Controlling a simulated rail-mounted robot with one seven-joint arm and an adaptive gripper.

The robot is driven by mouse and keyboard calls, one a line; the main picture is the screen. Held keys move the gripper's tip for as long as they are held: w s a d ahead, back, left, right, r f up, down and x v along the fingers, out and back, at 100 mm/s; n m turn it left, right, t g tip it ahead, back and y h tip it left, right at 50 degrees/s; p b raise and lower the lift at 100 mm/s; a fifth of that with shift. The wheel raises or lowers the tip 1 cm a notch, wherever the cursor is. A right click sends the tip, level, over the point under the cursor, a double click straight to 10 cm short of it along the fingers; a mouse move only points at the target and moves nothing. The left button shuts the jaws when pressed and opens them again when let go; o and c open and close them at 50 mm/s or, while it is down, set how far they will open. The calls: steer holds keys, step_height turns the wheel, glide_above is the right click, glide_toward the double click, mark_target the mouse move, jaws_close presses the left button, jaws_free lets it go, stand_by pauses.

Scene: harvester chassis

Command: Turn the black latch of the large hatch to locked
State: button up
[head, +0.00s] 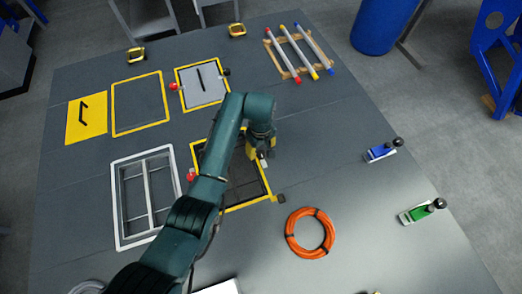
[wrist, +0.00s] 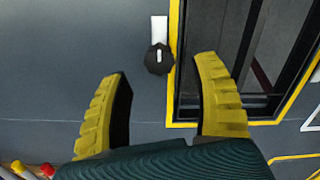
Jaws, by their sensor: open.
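The large hatch (head: 247,207) is a yellow-framed dark panel in the middle of the deck, partly hidden by my arm. In the wrist view its yellow frame (wrist: 174,85) runs down right of centre. The black latch (wrist: 158,62) sits just left of that frame, a dark knob with a short white mark along the picture's vertical. A white strip (wrist: 159,28) lies directly above it. My gripper (wrist: 163,70) is open and empty, with its yellow fingers apart on either side of the latch; contact is not visible. In the head view my gripper (head: 260,155) hides the latch.
A red knob (head: 191,176) is at the large hatch's left side. A dark block (head: 281,198) is by its near right corner. An orange hose coil (head: 310,233) lies to the right. The small hatch (head: 204,87) and racked tubes (head: 300,53) are farther back.

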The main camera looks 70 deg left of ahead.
mark_target(261, 153)
step_height(261, 153, down, 4)
steer(key=shift+f, duration=0.1)
jaws_close()
stand_by(0.4)
